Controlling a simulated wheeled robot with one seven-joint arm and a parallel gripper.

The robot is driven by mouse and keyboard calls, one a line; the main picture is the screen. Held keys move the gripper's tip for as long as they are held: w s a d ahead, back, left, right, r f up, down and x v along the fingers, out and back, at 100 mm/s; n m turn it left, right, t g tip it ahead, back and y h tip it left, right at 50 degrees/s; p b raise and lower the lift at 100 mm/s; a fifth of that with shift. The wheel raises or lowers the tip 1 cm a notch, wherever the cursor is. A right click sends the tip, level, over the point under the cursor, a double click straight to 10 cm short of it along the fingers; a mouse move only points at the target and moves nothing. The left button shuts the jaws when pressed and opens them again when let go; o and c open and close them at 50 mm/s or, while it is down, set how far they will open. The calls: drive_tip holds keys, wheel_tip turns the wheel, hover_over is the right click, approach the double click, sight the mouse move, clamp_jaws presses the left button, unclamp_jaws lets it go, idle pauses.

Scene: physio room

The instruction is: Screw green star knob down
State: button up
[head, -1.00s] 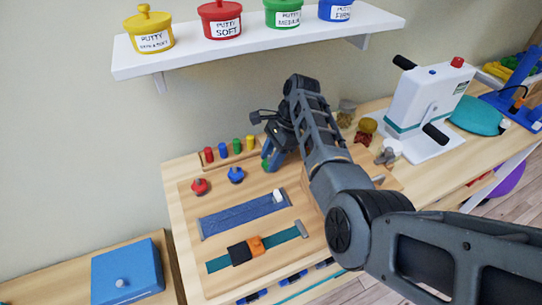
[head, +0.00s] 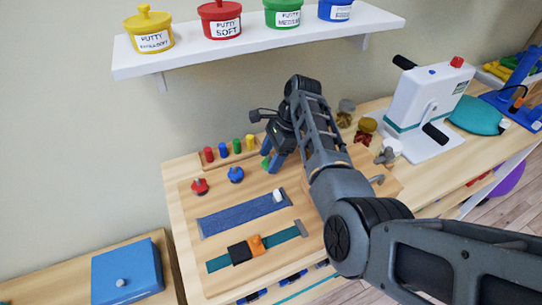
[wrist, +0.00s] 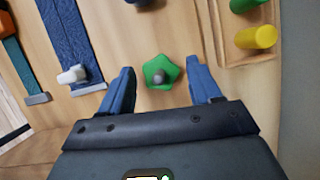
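The green star knob (wrist: 160,72) sits on the wooden board (wrist: 110,30), with a grey stud at its centre. In the wrist view it lies between the two blue fingers of my gripper (wrist: 163,88), with a gap on both sides. My gripper is open and empty. In the head view my gripper (head: 271,157) is over the back of the board, and the knob is mostly hidden there. A red knob (head: 200,187) and a blue knob (head: 236,175) stand to the left on the same board.
A rack of coloured pegs (head: 230,151) stands close behind the knobs. A blue strap (head: 240,213) and a teal strap with a buckle (head: 220,263) lie in front. A shelf with putty tubs (head: 180,55) hangs above. Jars (head: 365,127) and a white crank machine (head: 425,100) stand to the right.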

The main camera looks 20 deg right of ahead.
drive_tip(key=shift+o, duration=0.5)
drive_tip(key=v, duration=0.7)
drive_tip(key=shift+r+b, duration=0.35)
drive_tip(key=shift+b, duration=0.05)
drive_tip(key=shift+s+d, duration=0.15)
drive_tip(key=shift+s, duration=0.05)
